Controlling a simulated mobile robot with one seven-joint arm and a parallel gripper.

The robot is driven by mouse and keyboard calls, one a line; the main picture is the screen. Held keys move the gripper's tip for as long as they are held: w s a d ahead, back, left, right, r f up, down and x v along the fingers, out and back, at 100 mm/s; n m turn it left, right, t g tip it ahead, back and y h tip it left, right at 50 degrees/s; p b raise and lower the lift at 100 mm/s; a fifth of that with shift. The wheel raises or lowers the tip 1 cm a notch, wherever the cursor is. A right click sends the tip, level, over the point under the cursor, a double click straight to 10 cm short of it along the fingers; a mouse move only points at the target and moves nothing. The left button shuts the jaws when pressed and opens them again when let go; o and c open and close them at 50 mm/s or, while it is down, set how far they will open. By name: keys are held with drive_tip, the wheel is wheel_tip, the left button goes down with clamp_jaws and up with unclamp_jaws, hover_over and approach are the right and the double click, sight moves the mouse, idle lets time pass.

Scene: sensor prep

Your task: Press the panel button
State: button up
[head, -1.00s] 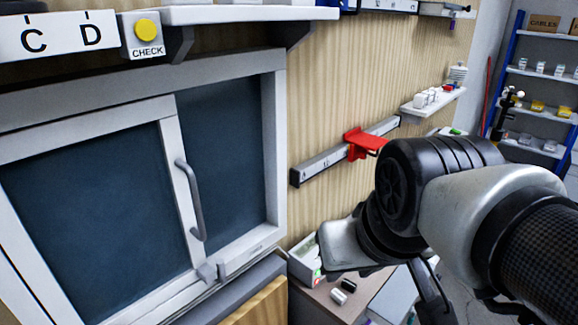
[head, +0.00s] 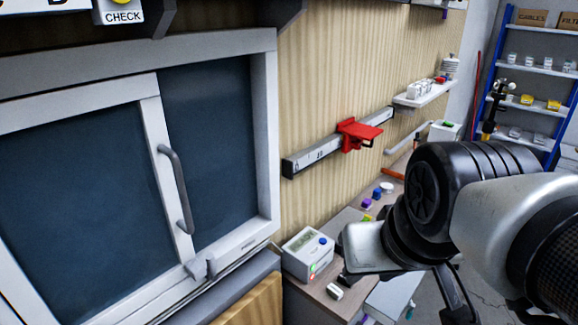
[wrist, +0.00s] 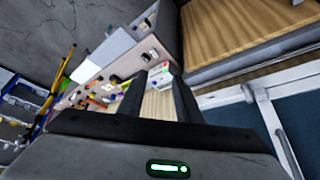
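A yellow button (head: 122,2) shows only as a sliver at the top edge of the head view. It sits on a small panel marked CHECK (head: 123,18) above the sliding window. A white box (head: 309,254) with a display, a blue button (head: 323,240) and small green and red marks stands on the bench. Which of these the task means, I cannot tell. My gripper (wrist: 157,82) shows two dark fingers apart with nothing between them in the wrist view. The white box (wrist: 160,74) appears beyond the fingertips there. In the head view my arm hides part of the gripper.
The framed window (head: 90,190) with a grey handle (head: 175,190) fills the left. A wall rail (head: 310,158) carries a red bracket (head: 355,134). A shelf (head: 426,95) holds small white items. Several small objects lie on the bench (head: 345,218).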

drive_tip(key=shift+r, duration=0.1)
clamp_jaws()
idle(1.5)
